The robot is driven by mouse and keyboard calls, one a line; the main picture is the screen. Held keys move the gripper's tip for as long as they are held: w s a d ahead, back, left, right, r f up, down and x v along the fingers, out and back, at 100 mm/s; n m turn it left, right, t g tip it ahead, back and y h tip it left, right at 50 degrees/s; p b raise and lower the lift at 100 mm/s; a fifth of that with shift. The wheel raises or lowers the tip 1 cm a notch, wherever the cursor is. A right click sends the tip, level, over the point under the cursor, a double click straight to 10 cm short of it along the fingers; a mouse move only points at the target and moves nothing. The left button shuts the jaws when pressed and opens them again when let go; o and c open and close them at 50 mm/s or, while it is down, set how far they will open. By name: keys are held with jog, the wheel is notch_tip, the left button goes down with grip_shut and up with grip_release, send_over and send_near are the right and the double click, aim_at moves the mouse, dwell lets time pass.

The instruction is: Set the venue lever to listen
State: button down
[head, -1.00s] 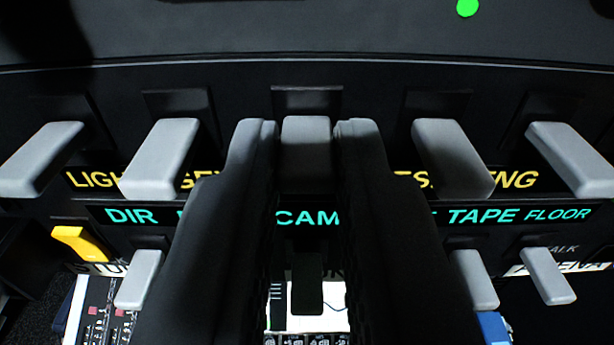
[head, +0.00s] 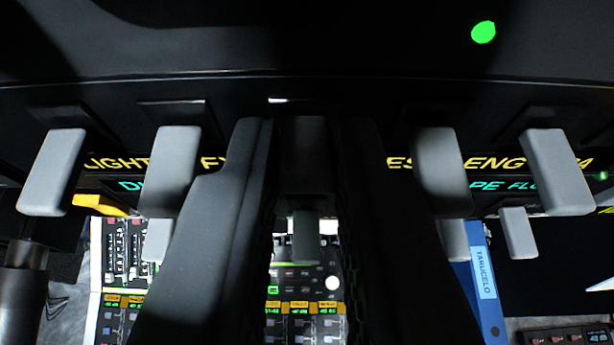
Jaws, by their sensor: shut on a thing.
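My gripper (head: 303,130) is shut on the middle lever (head: 305,165) of an upper row of grey levers. This lever lies in shadow between my two dark fingers. Its name label is hidden by the fingers, so I cannot read whether it says venue. No listen marking is readable. Below it, a smaller grey lever (head: 306,236) of the lower row shows in the gap between my fingers.
Other upper grey levers stand close by: two at left (head: 52,172) (head: 168,172) and two at right (head: 440,172) (head: 556,172). Small lower levers (head: 517,232), a yellow lever (head: 100,205), a blue binder (head: 478,278) and a lit console (head: 300,285) lie beneath. A green light (head: 483,32) glows above.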

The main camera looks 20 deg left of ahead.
jog(key=shift+r, duration=0.15)
jog(key=c, duration=1.4)
grip_release()
jog(key=shift+c, duration=0.2)
jog(key=b+v, duration=0.2)
jog(key=v, duration=1.1)
jog(key=shift+s+d, duration=0.15)
jog(key=shift+s, duration=0.05)
jog(key=shift+r+b, duration=0.15)
jog(key=shift+b, duration=0.15)
jog(key=s+a+f+m+t+h+b, duration=0.1)
jog(key=s+f+m+h+b, duration=0.1)
jog(key=s+f+b, duration=0.3)
jog(key=s+a+f+m+t+h+b, duration=0.2)
jog(key=s+f, duration=0.4)
jog(key=s, duration=0.7)
jog(key=h+b, duration=0.1)
jog(key=b, duration=0.1)
jog(key=shift+s+f+m+b, duration=0.15)
jog(key=shift+s+m+b, duration=0.1)
jog(key=shift+m+b, duration=0.1)
